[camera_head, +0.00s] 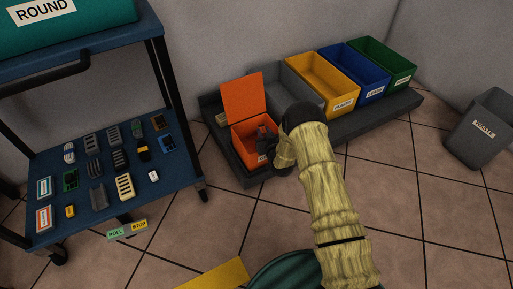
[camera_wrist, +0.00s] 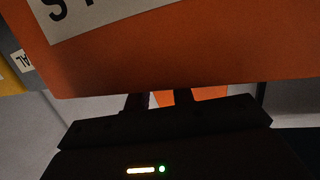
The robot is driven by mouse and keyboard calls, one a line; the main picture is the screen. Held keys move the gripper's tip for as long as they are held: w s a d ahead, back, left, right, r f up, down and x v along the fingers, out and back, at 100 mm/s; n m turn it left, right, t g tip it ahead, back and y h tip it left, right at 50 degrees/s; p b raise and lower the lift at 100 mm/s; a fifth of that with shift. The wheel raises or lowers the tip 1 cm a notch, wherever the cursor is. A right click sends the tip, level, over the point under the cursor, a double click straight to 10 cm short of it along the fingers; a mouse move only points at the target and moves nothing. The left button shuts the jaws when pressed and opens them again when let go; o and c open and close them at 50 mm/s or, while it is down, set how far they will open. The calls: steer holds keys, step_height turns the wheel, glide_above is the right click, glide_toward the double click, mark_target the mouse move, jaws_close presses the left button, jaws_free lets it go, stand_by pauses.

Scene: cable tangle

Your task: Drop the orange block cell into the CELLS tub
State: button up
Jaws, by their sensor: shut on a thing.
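The orange CELLS tub (camera_head: 241,146) stands at the left end of the tub row, its orange lid (camera_head: 243,97) raised at the back. My gripper (camera_head: 265,143) reaches over the tub's rim, its dark fingers in the mouth. In the wrist view the tub's labelled front wall (camera_wrist: 220,60) fills the top, with upside-down lettering partly cut off. My gripper's fingers (camera_wrist: 160,100) show past the rim, with their tips hidden behind the wall.
Grey, yellow (camera_head: 325,82), blue (camera_head: 353,73) and green (camera_head: 381,65) tubs continue the row on a dark platform (camera_head: 375,117). A dark WASTE bin (camera_head: 483,124) stands at the right. A blue cart (camera_head: 112,190) with several small items stands left. Tiled floor in front is mostly clear.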

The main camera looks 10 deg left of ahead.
steer(key=shift+f, duration=0.15)
steer(key=o, duration=1)
steer(key=shift+o, duration=0.2)
steer(key=shift+s, duration=0.1)
steer(key=p+v, duration=0.8)
steer(key=v, duration=0.9)
steer(key=shift+s+d, duration=0.1)
